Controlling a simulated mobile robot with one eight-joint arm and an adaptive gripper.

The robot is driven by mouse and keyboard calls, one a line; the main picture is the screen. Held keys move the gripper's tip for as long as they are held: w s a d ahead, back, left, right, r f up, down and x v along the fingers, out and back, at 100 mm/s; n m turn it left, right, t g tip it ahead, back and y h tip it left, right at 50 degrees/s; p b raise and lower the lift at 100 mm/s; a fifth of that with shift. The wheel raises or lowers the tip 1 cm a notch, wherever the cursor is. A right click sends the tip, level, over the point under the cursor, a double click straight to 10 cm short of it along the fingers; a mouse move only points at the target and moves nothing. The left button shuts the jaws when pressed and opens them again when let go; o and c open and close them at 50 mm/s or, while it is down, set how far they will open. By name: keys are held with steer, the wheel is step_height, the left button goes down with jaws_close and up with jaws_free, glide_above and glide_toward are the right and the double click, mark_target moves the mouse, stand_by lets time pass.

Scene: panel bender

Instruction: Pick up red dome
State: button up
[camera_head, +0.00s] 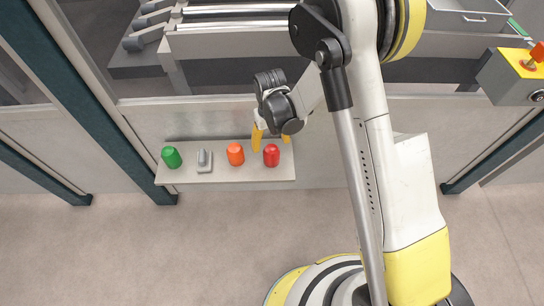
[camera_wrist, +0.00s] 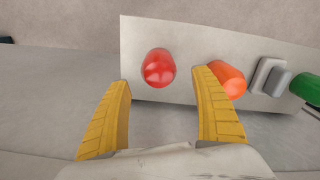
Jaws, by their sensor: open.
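The red dome (camera_head: 271,155) sits near the right end of a narrow light-grey shelf (camera_head: 216,180). My gripper (camera_head: 271,138) is open and empty, its yellow fingers just behind the red dome in the head view. In the wrist view the red dome (camera_wrist: 158,68) shows ahead of my open gripper (camera_wrist: 162,90), between the lines of the two fingers and beyond their tips. The right fingertip appears close to the orange dome (camera_wrist: 229,80) and covers part of its edge; whether they touch I cannot tell.
Left of the red dome on the shelf are the orange dome (camera_head: 235,154), a grey switch-like block (camera_head: 204,160) and a green dome (camera_head: 171,157). A grey wall panel (camera_head: 190,120) stands behind the shelf. A yellow-topped control box (camera_head: 515,75) is at the far right. Floor in front is clear.

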mark_target(271, 153)
step_height(271, 153, down, 6)
steer(key=b, duration=0.3)
steer(key=shift+d+f, duration=0.15)
steer(key=c, duration=1.3)
